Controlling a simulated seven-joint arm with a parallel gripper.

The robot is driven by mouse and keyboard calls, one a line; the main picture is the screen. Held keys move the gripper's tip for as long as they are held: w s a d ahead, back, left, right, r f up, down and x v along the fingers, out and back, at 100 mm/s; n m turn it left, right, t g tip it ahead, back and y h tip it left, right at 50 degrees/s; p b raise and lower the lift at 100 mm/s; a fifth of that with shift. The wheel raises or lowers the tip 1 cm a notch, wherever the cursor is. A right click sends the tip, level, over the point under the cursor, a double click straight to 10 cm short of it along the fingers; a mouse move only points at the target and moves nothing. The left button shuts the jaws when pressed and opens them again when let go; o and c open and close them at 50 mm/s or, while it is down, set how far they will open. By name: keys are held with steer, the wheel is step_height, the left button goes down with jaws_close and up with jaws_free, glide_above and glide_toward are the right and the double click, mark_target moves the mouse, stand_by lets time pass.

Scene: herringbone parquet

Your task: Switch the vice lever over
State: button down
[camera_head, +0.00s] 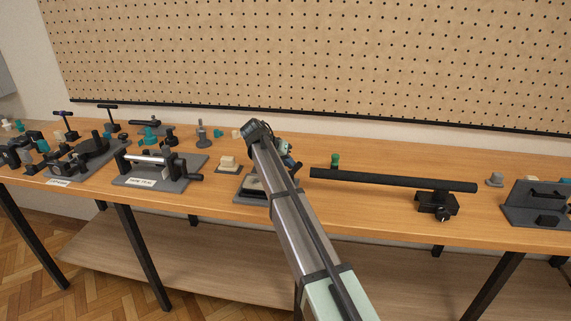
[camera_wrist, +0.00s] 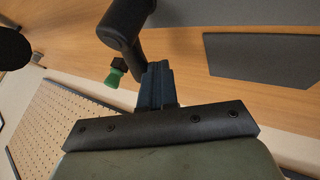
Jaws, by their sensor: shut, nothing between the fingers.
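My gripper (camera_head: 291,161) is at the bench's middle, over a dark grey base (camera_head: 243,197) that my arm largely hides. In the wrist view the gripper's blue-grey fingers (camera_wrist: 156,84) are together and empty. A thick dark rod-shaped lever (camera_wrist: 126,20) with a rounded end shows right by the fingertips in the wrist view. It looks very close to them; I cannot tell whether it touches. In the head view my arm hides this lever, and the vice body is not clearly seen.
A long black tube (camera_head: 390,181) on a black stand (camera_head: 437,204) lies to the right. A green knob (camera_head: 335,159) stands behind it. A clamp with a crank (camera_head: 150,168) sits on a labelled plate to the left. A pegboard (camera_head: 320,55) rises behind the bench.

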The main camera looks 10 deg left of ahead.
mark_target(300, 166)
steer(key=shift+d, duration=0.8)
steer(key=shift+s+d, duration=0.1)
steer(key=shift+d, duration=0.75)
steer(key=shift+s+d+m+g+h, duration=0.15)
steer(key=shift+d+m+g+h, duration=0.25)
steer(key=shift+m, duration=0.4)
steer(key=shift+s+d, duration=0.25)
steer(key=shift+d, duration=0.05)
stand_by(0.4)
